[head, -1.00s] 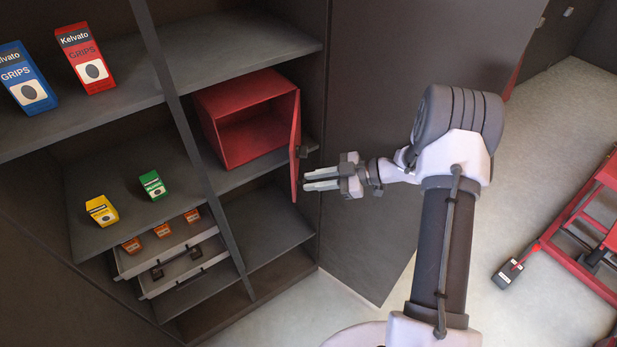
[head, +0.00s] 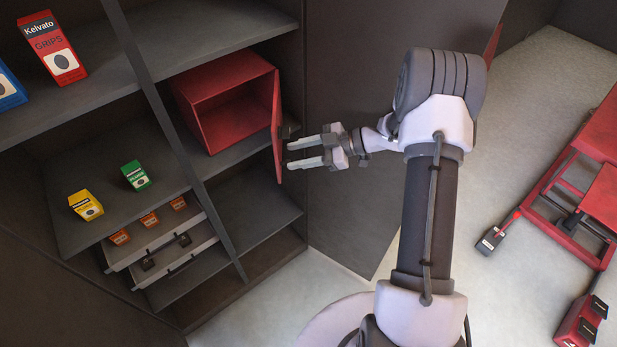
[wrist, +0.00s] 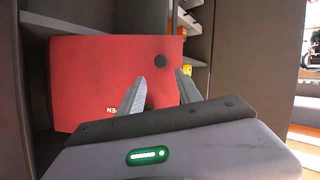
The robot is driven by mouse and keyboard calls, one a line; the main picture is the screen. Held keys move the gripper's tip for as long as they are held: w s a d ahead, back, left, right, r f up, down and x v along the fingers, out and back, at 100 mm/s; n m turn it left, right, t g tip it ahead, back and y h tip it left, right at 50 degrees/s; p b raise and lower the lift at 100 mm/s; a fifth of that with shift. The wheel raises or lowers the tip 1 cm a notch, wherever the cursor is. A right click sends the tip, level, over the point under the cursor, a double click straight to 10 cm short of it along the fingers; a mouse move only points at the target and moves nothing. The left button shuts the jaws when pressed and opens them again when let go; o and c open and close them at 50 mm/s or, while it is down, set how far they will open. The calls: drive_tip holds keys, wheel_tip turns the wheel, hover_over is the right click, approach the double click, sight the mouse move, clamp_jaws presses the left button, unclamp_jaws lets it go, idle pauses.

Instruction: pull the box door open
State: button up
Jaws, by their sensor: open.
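The red box (head: 222,101) sits on a cabinet shelf in the head view, its front open and its inside looking empty. Its red door (head: 278,127) stands swung out on the right side, seen nearly edge-on. A dark knob (head: 290,131) is on the door's right-facing side. In the wrist view the door's red face (wrist: 95,85) fills the middle left, with the round dark knob (wrist: 161,61) near its upper right. My gripper (head: 305,152) is open, to the right of the door and close to the knob. I see nothing between its fingers (wrist: 162,90).
A dark cabinet door panel (head: 385,80) stands open behind my arm. Small drawers (head: 165,250) are partly out below.

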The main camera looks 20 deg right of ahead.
drive_tip(key=s+a+r+p, duration=0.1)
drive_tip(key=s+r, duration=0.1)
drive_tip(key=s, duration=1.4)
drive_tip(key=shift+r+p, duration=0.25)
drive_tip(key=shift+p, duration=0.15)
drive_tip(key=shift+c, duration=0.2)
